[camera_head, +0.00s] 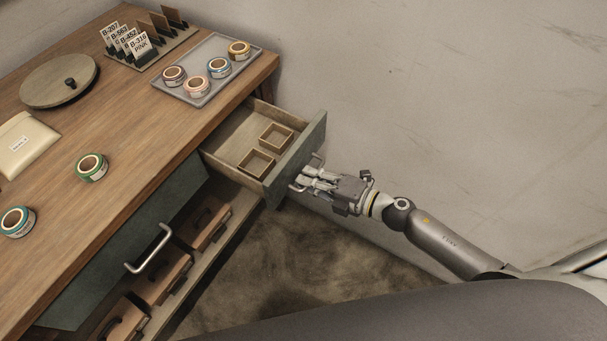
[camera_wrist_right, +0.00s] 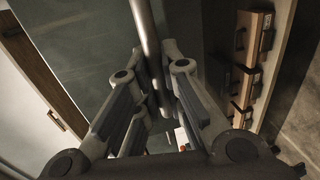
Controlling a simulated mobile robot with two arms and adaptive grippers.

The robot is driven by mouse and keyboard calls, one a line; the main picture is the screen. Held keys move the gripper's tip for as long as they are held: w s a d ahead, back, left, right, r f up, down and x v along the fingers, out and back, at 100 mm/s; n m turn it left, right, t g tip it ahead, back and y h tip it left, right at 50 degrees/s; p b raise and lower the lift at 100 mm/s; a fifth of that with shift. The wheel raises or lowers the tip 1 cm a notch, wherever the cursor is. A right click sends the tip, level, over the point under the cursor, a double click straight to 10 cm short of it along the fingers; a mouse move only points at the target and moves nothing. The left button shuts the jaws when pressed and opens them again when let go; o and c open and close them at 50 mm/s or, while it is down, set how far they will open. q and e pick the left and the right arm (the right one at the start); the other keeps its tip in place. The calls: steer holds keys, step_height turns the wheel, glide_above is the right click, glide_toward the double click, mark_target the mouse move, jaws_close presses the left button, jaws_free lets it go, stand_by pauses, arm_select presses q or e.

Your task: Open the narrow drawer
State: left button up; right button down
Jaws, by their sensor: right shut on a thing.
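The narrow drawer (camera_head: 233,143) at the right end of the wooden desk stands pulled out, with two small open wooden boxes (camera_head: 257,162) inside it. My right gripper (camera_head: 304,178) is at the drawer's green-grey front, shut on its metal handle (camera_head: 319,160). In the right wrist view the handle bar (camera_wrist_right: 148,45) runs between the two fingers, in front of the drawer front (camera_wrist_right: 85,50). The fingers cover part of the handle. My left gripper is in neither view.
A wider drawer front with a handle (camera_head: 150,250) is to the left, with several brown cases (camera_head: 205,222) near it. On the desk are tape rolls (camera_head: 92,167), a grey tray (camera_head: 205,92) of rolls, a round turntable (camera_head: 60,80) and label cards (camera_head: 125,40). Floor by the drawer is clear.

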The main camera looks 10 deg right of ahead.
steer(key=shift+s+d, duration=0.2)
steer(key=c, duration=1.5)
jaws_free()
steer(key=v, duration=1.2)
